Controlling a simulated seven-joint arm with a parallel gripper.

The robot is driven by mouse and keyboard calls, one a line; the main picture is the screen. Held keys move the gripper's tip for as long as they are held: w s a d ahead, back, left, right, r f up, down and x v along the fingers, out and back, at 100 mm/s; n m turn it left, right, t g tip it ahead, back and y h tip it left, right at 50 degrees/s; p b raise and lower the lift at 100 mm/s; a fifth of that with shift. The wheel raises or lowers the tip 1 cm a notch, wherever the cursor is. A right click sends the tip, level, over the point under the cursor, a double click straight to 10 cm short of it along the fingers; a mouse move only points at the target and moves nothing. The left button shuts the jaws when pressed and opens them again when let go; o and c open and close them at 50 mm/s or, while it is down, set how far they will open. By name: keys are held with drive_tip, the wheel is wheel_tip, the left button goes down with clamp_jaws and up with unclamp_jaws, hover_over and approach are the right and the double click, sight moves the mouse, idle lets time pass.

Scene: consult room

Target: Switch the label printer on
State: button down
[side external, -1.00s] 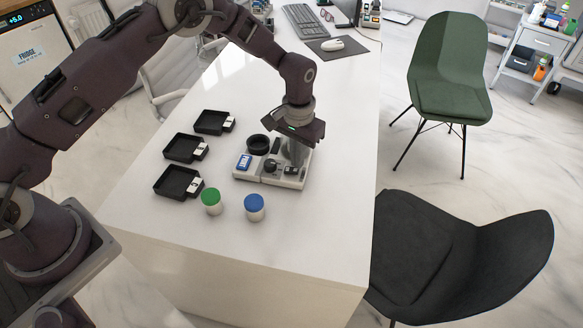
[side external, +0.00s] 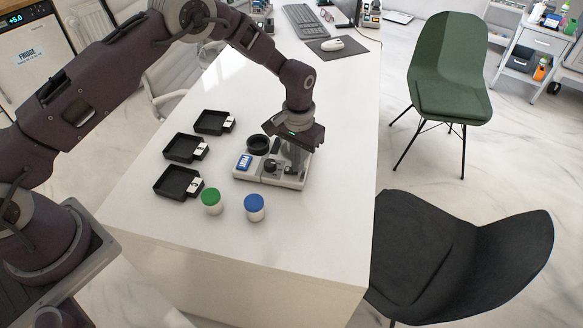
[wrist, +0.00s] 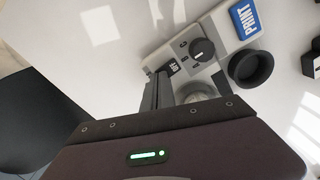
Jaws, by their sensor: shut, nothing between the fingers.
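The label printer (side external: 243,178) is a low light-grey unit on the white table. It carries a blue PRINT button (side external: 244,162), a black round cup (side external: 258,144) and a black dial (side external: 270,165). In the wrist view the PRINT button (wrist: 245,18), the dial (wrist: 202,50) and the cup (wrist: 251,68) show at the upper right. A dark patch marked OFF (wrist: 173,68) lies left of the dial. My gripper (side external: 297,166) is shut and empty, low over the printer's right end. In the wrist view its fingertips (wrist: 158,80) are just beside the OFF patch; contact cannot be told.
Black trays (side external: 176,183) with white tags stand left of the printer. A green-lidded jar (side external: 212,201) and a blue-lidded jar (side external: 254,207) stand in front. A keyboard (side external: 304,20) and mouse (side external: 332,44) lie at the back. The table right of the printer is clear.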

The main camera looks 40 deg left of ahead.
drive_tip(key=shift+f, duration=0.25)
drive_tip(key=shift+r, duration=3.55)
wheel_tip(320, 180, up, 10)
drive_tip(key=t, duration=0.1)
hover_over(286, 176)
drive_tip(key=s+a+r+t, duration=0.25)
drive_tip(key=s+r, duration=0.55)
drive_tip(key=r, duration=0.4)
drive_tip(key=s+a+r+t, duration=0.1)
drive_tip(key=s+a, duration=0.1)
drive_tip(key=s, duration=0.9)
drive_tip(key=s+a+r+t, duration=0.1)
drive_tip(key=s+a+r, duration=0.1)
drive_tip(key=s, duration=1)
drive_tip(key=shift+a, duration=0.15)
